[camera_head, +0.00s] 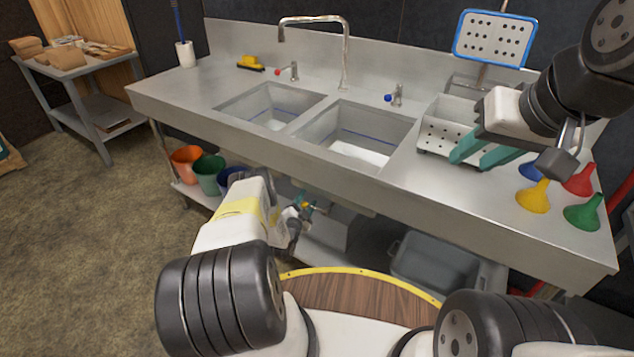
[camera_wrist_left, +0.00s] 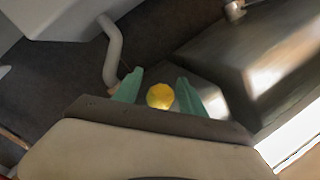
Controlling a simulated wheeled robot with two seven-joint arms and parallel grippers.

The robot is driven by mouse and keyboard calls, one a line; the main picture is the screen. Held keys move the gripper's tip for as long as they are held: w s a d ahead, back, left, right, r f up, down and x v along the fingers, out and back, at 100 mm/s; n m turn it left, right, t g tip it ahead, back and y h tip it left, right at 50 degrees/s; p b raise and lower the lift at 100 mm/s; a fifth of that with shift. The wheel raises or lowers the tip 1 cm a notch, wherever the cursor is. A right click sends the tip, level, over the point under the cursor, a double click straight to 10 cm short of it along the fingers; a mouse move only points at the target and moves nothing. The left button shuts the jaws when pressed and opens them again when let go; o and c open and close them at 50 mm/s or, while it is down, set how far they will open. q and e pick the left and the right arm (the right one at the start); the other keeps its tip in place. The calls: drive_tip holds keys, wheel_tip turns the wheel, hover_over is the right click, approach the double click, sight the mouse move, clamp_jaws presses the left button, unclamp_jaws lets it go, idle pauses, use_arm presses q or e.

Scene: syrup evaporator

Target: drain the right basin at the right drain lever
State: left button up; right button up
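The right basin (camera_head: 375,123) is sunk in the steel counter, with a blue line on its walls and a pale bottom. A small yellow knob (camera_wrist_left: 160,96), which looks like the drain lever's end, shows between the fingers of my left gripper (camera_wrist_left: 158,84). The fingers stand apart with a small gap on each side of it; whether it lies between or beyond the tips is unclear. In the head view my left gripper (camera_head: 305,206) is below the counter's front edge, under the basins. My right gripper (camera_head: 484,152) is open and empty above the counter's right part.
The left basin (camera_head: 270,105) is beside the right one. A grey pipe (camera_wrist_left: 112,52) hangs near my left gripper. Buckets (camera_head: 208,172) and a grey bin (camera_head: 440,262) stand on the lower shelf. Coloured funnels (camera_head: 534,197) and a perforated box (camera_head: 448,135) are near my right gripper.

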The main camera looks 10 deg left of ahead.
use_arm(q)
clamp_jaws()
idle(1.2)
